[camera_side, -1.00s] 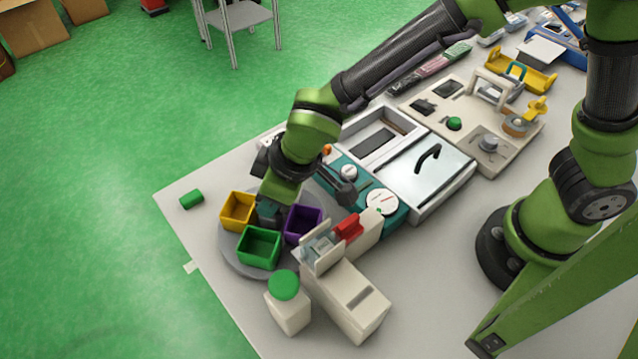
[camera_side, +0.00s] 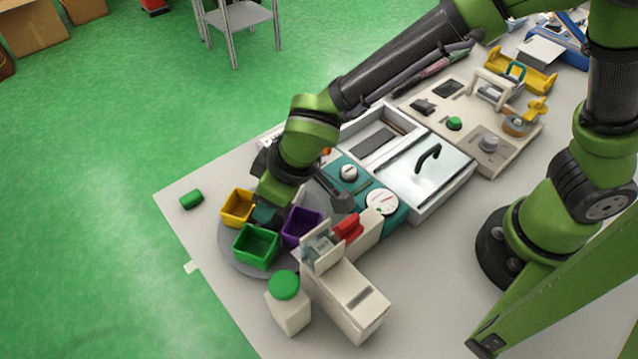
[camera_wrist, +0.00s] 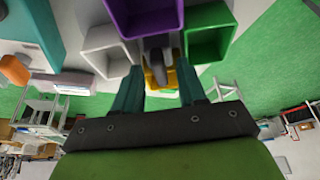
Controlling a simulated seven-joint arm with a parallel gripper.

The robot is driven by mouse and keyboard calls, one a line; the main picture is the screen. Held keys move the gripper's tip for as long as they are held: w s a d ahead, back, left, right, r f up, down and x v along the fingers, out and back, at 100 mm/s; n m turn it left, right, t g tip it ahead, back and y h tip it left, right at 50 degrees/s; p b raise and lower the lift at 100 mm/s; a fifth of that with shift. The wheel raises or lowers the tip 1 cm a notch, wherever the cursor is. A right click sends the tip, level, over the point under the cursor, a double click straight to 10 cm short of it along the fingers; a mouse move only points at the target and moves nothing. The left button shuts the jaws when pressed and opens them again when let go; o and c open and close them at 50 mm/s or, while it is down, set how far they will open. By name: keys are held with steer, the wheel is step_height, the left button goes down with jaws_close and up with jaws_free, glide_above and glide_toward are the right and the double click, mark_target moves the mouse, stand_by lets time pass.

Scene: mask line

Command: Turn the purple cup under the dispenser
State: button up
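The purple cup (camera_side: 301,228) is an open square box on a round grey turntable (camera_side: 229,246), just left of the beige dispenser (camera_side: 350,298) with its clear front and red part. A green cup (camera_side: 256,247) and a yellow cup (camera_side: 237,207) share the turntable. In the wrist view the purple cup (camera_wrist: 146,18) is at top centre, with a white cup (camera_wrist: 106,52) at left and the green cup (camera_wrist: 210,30) at right. My gripper (camera_wrist: 160,72) is over the turntable's middle, its teal fingers apart around a grey post (camera_wrist: 158,66). Fingertip contact is unclear. My wrist hides the white cup in the side view.
A white bottle with a green cap (camera_side: 284,286) stands in front of the dispenser. A teal panel with dials (camera_side: 381,202) and a box with a handled lid (camera_side: 428,165) are close on the right. A small green cylinder (camera_side: 191,199) lies near the left edge.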

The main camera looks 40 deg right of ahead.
steer(key=shift+r, duration=0.1)
steer(key=v, duration=1.6)
steer(key=shift+s+r, duration=0.2)
steer(key=shift+r, duration=0.1)
steer(key=shift+d, duration=0.1)
